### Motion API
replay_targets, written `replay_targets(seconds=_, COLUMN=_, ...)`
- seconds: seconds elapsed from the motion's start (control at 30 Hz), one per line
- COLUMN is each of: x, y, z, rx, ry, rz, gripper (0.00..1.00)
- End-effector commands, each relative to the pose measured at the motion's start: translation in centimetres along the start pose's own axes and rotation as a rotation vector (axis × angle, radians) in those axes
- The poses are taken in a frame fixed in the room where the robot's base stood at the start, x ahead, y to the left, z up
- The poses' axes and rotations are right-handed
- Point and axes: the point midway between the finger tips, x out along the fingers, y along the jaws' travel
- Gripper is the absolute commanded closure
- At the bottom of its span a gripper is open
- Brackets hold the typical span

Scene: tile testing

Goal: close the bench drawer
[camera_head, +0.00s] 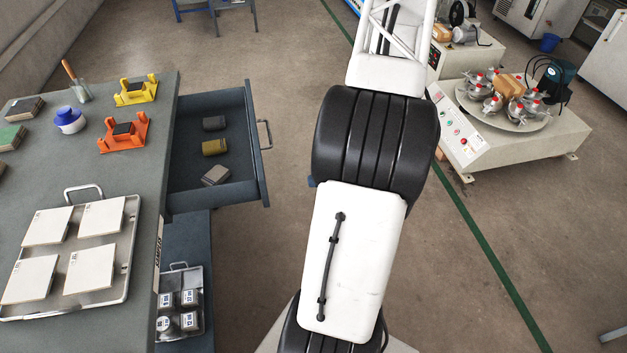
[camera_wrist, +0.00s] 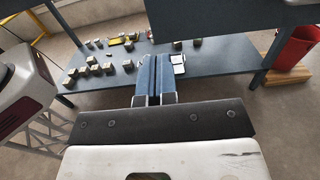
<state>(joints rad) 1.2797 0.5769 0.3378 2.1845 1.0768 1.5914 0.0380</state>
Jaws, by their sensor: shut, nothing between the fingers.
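The bench drawer (camera_head: 262,165) is pulled out to the right from under the grey bench top (camera_head: 150,130) in the head view. Its bar handle (camera_head: 266,134) is on the right-hand front panel. Several small blocks, dark, olive and grey-brown, lie inside the drawer. My gripper (camera_wrist: 155,68) shows in the wrist view with its two blue fingers together and nothing between them. It points toward a lower shelf (camera_wrist: 215,75). A dark panel (camera_wrist: 230,12) crosses the top of that view; I cannot tell whether it is the drawer. The gripper is out of the head view.
A tray (camera_head: 128,255) with several pale tiles, orange (camera_head: 122,133) and yellow (camera_head: 135,90) fixtures and a blue-lidded jar (camera_head: 69,120) stand on the bench. A tray of weights (camera_head: 181,270) sits below. A red bin (camera_wrist: 295,48) stands right of the shelf. Floor beside the drawer is clear.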

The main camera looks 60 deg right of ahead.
Motion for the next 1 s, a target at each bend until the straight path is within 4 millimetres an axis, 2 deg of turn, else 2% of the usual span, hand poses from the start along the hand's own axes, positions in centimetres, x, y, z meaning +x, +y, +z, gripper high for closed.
replay_targets(seconds=1.0, x=10.6, y=0.1, z=0.0, rx=0.001, ry=0.000, rz=0.002, gripper=1.00)
